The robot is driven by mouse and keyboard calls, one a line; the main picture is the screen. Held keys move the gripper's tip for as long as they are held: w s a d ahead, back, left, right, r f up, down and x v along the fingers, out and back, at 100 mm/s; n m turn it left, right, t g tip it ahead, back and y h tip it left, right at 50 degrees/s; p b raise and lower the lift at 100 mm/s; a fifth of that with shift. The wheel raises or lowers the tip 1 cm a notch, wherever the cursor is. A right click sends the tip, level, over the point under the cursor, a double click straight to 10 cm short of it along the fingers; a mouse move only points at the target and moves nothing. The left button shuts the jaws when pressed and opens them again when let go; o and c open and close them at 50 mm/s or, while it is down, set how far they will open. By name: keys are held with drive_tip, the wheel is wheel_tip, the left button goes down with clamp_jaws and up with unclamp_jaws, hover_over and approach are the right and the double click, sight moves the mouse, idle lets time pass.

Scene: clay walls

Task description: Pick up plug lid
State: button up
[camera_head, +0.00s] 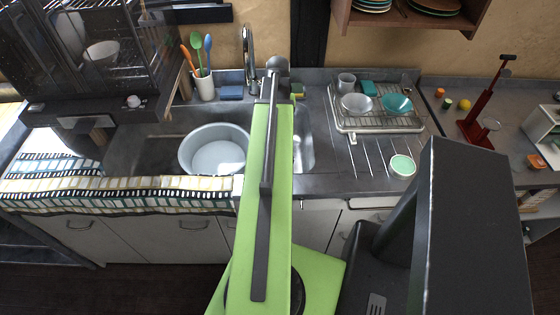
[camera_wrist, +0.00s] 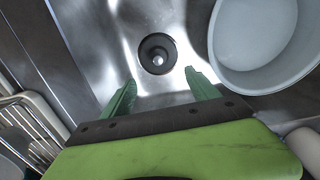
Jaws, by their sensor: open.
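The plug lid (camera_wrist: 158,60) shows in the wrist view as a small light knob inside a dark round drain ring, on the floor of the metal sink (camera_wrist: 110,35). My gripper (camera_wrist: 158,88) is open, with its two green fingers apart and nothing between them. The fingertips point toward the drain and appear just short of the plug lid in the picture; the exact height above it is hard to tell. In the head view my green arm reaches over the sink (camera_head: 150,155) and hides the plug lid and my fingers.
A pale round basin (camera_head: 215,150) stands in the sink, close beside the drain; it also shows in the wrist view (camera_wrist: 265,40). A dish rack (camera_head: 378,120) with bowls stands right of the sink. A faucet (camera_head: 248,55) rises behind. A patterned cloth (camera_head: 120,190) lies along the front edge.

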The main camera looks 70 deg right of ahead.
drive_tip(key=f+b, duration=1.6)
drive_tip(key=f, duration=0.1)
drive_tip(key=shift+s+d+f+b, duration=0.15)
drive_tip(key=shift+s+d+b, duration=0.1)
drive_tip(key=shift+s+b, duration=0.1)
drive_tip(key=c, duration=1.5)
